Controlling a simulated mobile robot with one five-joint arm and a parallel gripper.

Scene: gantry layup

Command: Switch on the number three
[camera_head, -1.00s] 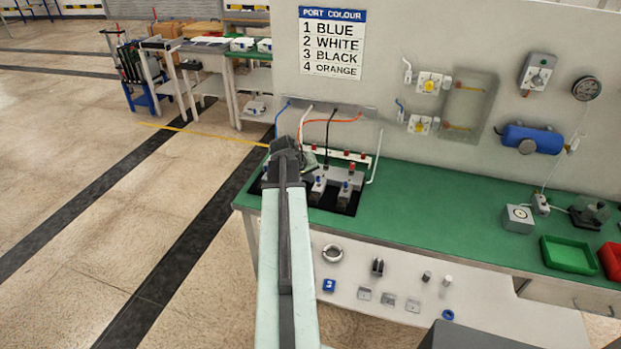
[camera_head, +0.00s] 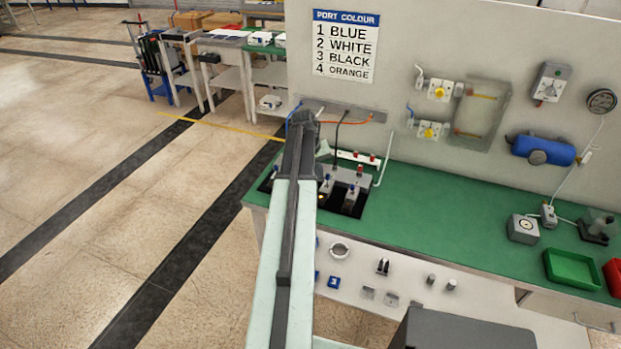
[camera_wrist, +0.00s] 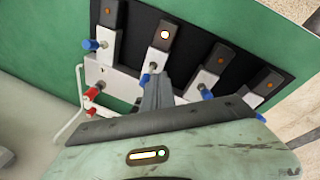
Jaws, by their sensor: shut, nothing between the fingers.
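Several grey switch blocks with blue-tipped levers stand in a row in a dark recess of the green bench. In the wrist view, the second block from the left (camera_wrist: 161,50) has a brightly lit lamp (camera_wrist: 165,34); the others show dull orange lamps. A small glow also shows in the head view (camera_head: 322,197). My gripper (camera_wrist: 157,80) is shut and empty, its fingertips beside that block's blue-tipped lever (camera_wrist: 146,79); I cannot tell whether they touch. In the head view my gripper (camera_head: 303,118) hides the left part of the row. The port colour sign (camera_head: 346,46) reads 3 BLACK.
A black cable (camera_head: 337,140) and an orange cable (camera_head: 345,122) run from the wall behind the blocks. A white rail with red knobs (camera_wrist: 94,93) lies close to my gripper.

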